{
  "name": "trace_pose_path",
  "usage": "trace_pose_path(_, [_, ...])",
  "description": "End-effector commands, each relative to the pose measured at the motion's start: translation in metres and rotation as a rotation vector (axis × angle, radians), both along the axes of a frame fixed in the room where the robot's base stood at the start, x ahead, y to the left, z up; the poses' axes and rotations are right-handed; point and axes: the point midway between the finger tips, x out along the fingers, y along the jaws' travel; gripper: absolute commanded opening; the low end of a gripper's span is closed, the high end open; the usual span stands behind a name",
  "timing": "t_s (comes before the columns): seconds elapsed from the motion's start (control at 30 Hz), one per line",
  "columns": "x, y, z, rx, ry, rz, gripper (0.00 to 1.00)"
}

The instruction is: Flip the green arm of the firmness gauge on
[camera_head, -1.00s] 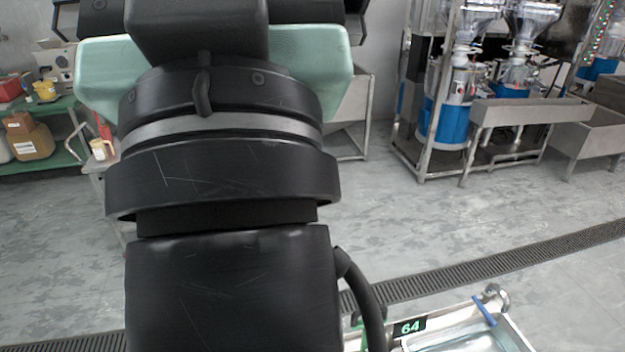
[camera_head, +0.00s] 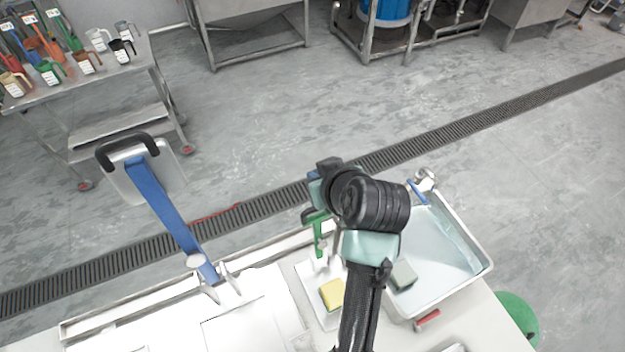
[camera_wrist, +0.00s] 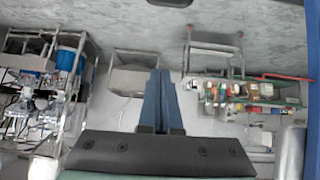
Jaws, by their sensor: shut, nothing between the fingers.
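A narrow green arm (camera_head: 318,232) stands up from the white worktop in the head view, just left of my robot arm. It looks like the green arm of the firmness gauge; its upper end is partly covered by my wrist, and the gauge body is not clear. My gripper (camera_wrist: 160,100) shows in the wrist view as two blue fingers shut together with nothing between them. In the head view my wrist is above and just behind the green arm, and the fingers are mostly hidden. I cannot tell whether they touch the arm.
A blue lever (camera_head: 168,212) with a black handle stands at the left. A yellow sponge (camera_head: 332,294) lies near the green arm. A metal basin (camera_head: 486,262) with a grey-green block (camera_head: 403,275) is at the right. A cart with several jugs (camera_head: 100,75) stands back left.

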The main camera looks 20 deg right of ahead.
Motion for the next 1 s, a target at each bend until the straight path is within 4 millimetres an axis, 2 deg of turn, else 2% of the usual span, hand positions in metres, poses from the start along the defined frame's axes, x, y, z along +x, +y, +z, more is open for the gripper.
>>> trace_pose_path(0.1, [-0.015, -0.002, -0.02, 0.027, 0.073, 0.018, 0.0])
trace_pose_path(0.17, [-0.018, -0.002, -0.025, 0.032, 0.085, 0.02, 0.0])
trace_pose_path(0.53, [-0.017, -0.002, -0.026, 0.033, 0.085, 0.021, 0.0])
trace_pose_path(0.67, [-0.011, -0.002, -0.032, 0.034, 0.086, 0.021, 0.0])
trace_pose_path(1.0, [0.023, -0.001, -0.069, 0.035, 0.085, 0.02, 0.0])
